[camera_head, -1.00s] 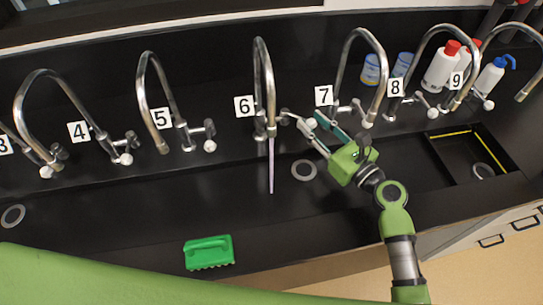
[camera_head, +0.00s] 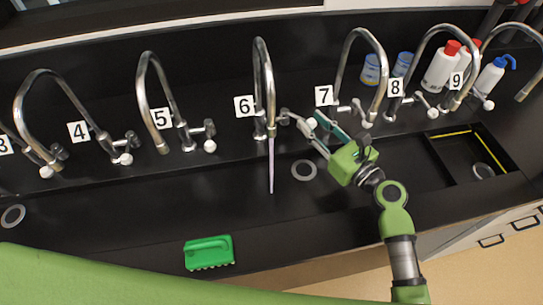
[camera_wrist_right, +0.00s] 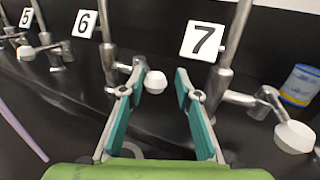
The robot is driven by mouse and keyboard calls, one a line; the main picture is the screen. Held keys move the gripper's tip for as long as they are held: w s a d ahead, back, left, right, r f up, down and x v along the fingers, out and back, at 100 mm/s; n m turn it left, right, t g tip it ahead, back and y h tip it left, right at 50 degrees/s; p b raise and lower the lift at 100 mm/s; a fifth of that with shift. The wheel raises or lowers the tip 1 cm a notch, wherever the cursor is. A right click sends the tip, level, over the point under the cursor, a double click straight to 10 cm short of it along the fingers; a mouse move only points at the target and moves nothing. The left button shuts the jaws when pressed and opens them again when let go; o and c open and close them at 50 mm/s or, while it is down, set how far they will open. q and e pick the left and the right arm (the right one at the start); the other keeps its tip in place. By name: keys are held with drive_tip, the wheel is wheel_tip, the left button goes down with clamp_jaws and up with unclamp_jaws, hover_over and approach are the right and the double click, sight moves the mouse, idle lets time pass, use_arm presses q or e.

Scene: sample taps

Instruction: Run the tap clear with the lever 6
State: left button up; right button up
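My left gripper is not in view.
Tap 7 (camera_head: 340,70), with its own white-knobbed lever (camera_wrist_right: 293,137), is just right of my gripper. Tap 5 (camera_head: 143,90) is to the left. A green brush (camera_head: 209,252) lies near the front edge. Bottles (camera_head: 441,65) stand at the back right.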

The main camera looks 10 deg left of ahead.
idle(0.5)
drive_tip(key=s+a+p, duration=0.2)
drive_tip(key=s+a, duration=0.3)
drive_tip(key=v, duration=0.6)
drive_tip(key=shift+d, duration=0.5)
idle(0.6)
